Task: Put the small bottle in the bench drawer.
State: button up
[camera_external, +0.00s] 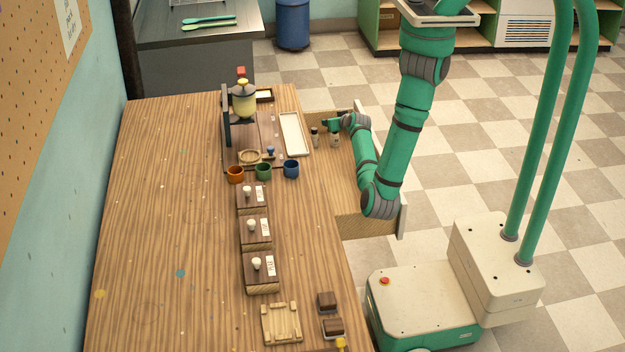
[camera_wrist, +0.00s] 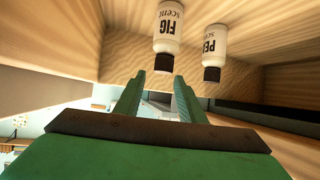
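The bench drawer (camera_external: 365,226) is pulled out on the right side of the wooden bench. Two small white bottles with dark caps, a left one (camera_external: 314,137) and a right one (camera_external: 335,140), stand inside its far end. In the wrist view, upside down, one bottle is labelled "FIG" (camera_wrist: 168,25) and the other begins "PE" (camera_wrist: 214,46). My gripper (camera_external: 333,124) is low over the drawer's far end, beside the bottles. In the wrist view my gripper (camera_wrist: 158,80) has its fingers apart with nothing between them. The FIG bottle is just beyond the fingertips, apart from them.
The drawer walls (camera_wrist: 60,40) are close around my gripper. The bench's left side is clear.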

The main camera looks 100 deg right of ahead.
jog(key=v, duration=1.1)
dwell(0.3)
